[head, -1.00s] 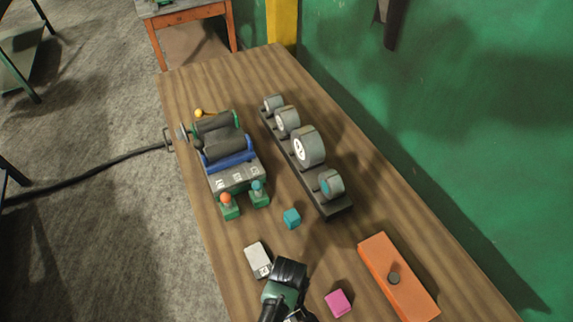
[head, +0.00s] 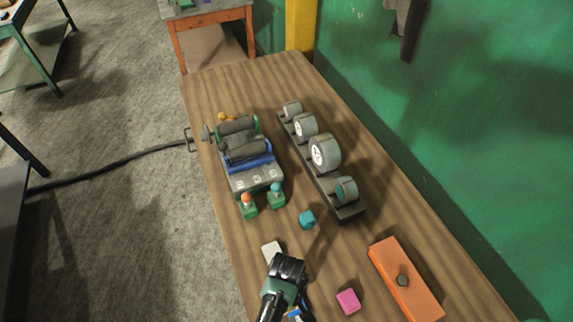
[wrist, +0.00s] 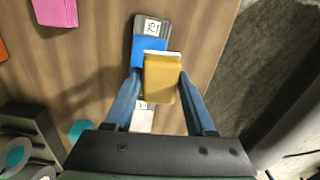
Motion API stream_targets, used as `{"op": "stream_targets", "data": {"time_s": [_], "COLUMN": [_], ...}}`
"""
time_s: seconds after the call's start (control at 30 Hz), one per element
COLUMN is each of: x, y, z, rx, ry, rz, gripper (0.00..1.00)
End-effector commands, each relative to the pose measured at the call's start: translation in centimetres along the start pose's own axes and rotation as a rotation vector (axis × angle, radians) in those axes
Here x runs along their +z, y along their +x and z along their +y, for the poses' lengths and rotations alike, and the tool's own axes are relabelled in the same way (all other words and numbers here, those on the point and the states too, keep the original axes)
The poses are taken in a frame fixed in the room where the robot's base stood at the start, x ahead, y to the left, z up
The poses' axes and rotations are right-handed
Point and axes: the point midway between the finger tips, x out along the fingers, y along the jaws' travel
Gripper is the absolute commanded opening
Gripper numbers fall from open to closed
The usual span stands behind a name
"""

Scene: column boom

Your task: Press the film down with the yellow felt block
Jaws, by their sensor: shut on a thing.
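My gripper (wrist: 160,80) is shut on the yellow felt block (wrist: 163,78), which sits between its two blue fingers in the wrist view. The block has a pale strip along its top edge in that view. Behind it is a grey piece with a white label (wrist: 152,27) and a bright blue patch (wrist: 149,50), which may be the film. The yellow block covers part of this blue patch. I cannot tell whether they touch. In the head view my gripper (head: 288,268) hides the yellow block and partly covers a white block (head: 271,250).
A pink block (head: 348,301) and an orange box with a dark knob (head: 395,265) lie to the right. A teal cube (head: 307,220), a roller machine (head: 248,165) and a rack of wheels (head: 330,185) stand farther up the wooden table (head: 225,90). A green wall borders the right.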

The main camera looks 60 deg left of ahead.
Motion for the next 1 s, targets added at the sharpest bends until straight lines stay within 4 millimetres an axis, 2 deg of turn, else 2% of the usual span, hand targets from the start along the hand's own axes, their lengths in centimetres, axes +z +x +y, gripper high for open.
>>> {"op": "stream_targets", "data": {"time_s": [0.03, 0.33, 1.0], "x": [-0.1, -0.5, -0.6], "y": [-1.0, -3.2, -3.2], "z": [0.1, 0.3, 0.3], "rx": [0.001, 0.0, 0.0], "ry": [0.001, 0.007, 0.007], "rz": [0.001, 0.0, 0.0], "gripper": [0.03, 0.03, 0.03]}}
